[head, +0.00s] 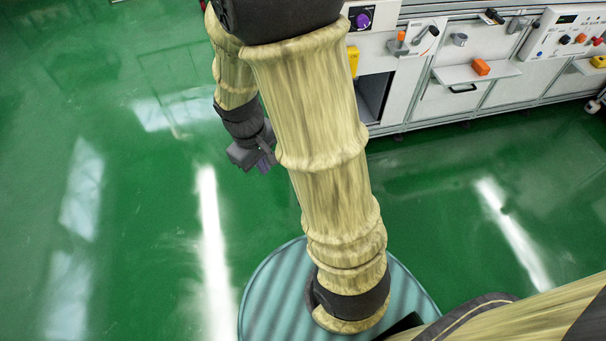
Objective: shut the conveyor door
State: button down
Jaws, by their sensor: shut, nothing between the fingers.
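A white and grey machine front runs along the top right in the head view. An open dark compartment (373,97) shows in it, just right of my upper arm. Its left side is hidden by my arm, and I cannot tell which panel is its door. Farther right, a panel with a black handle (462,89) sits below a small white shelf. My gripper (264,164) hangs over the green floor, left of my arm and partly hidden by it. It is shut and empty, apart from the machine.
An orange block (481,67) rests on the white shelf (450,75). A purple knob (363,18) and a yellow part (353,60) are near the compartment. A control panel (568,32) is at the top right. The green floor (110,190) is clear at left.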

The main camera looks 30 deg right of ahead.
jog(key=w+d+f+n+g+h, duration=0.1)
jog(key=w+f+n+g+h, duration=0.2)
jog(key=w+f+n+h, duration=0.3)
notch_tip(320, 180, down, 4)
jog(key=n+p, duration=0.1)
jog(key=n, duration=0.2)
jog(key=shift+w+d+f+h, duration=0.25)
jog(key=shift+w+h, duration=0.1)
jog(key=shift+h, duration=0.05)
jog(key=shift+f, duration=0.1)
jog(key=s+d+r+b+x, duration=0.1)
jog(key=b+x, duration=0.5)
jog(key=x, duration=0.6)
jog(key=shift+d+r, duration=0.35)
jog(key=shift+d, duration=0.35)
jog(key=shift+d, duration=0.1)
